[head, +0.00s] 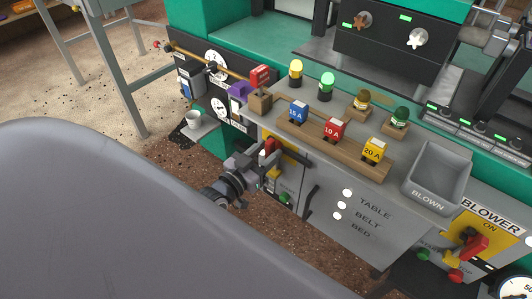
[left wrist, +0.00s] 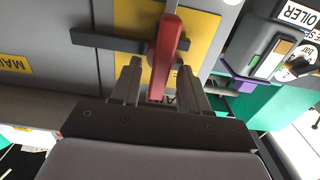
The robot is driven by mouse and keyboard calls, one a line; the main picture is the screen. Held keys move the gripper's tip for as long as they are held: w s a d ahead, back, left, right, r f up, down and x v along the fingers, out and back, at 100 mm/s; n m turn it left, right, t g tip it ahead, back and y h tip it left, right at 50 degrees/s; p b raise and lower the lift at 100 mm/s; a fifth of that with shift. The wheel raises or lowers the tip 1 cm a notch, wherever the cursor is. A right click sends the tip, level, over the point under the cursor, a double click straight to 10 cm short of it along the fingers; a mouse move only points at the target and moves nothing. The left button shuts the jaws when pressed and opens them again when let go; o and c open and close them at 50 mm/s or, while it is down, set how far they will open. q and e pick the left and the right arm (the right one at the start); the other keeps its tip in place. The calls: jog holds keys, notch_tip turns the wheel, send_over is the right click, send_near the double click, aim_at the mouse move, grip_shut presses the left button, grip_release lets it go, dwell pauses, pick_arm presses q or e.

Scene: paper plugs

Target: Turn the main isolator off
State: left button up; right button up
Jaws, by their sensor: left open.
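The main isolator's red handle (left wrist: 164,50) stands out from a yellow plate (left wrist: 205,35) in the left wrist view. A yellow label reading "MAIN" (left wrist: 16,64) shows at the left there. My left gripper (left wrist: 160,76) is open, with one finger on each side of the handle; I cannot tell whether either finger touches it. In the head view my left gripper (head: 258,160) is at the grey panel's left front, and the red handle (head: 270,146) shows partly behind it. My right gripper is not in view.
A second red handle (head: 474,246) on a yellow plate is marked "BLOWER". Blue, red and yellow fuse plugs (head: 333,130) stand on a wooden strip above the panel. A grey bin marked "BLOWN" (head: 430,198) is at right.

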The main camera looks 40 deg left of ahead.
pick_arm(q)
jog(key=shift+w, duration=0.1)
grip_shut()
dwell(0.3)
jog(key=n, duration=0.3)
jog(key=shift+a+p, duration=0.15)
jog(key=shift+p, duration=0.2)
jog(key=n, duration=0.5)
jog(key=f+n+b, duration=0.1)
jog(key=n, duration=0.4)
jog(key=a+n+b, duration=0.1)
jog(key=n, duration=0.3)
jog(key=shift+f+n, duration=0.25)
jog(key=shift+n, duration=0.15)
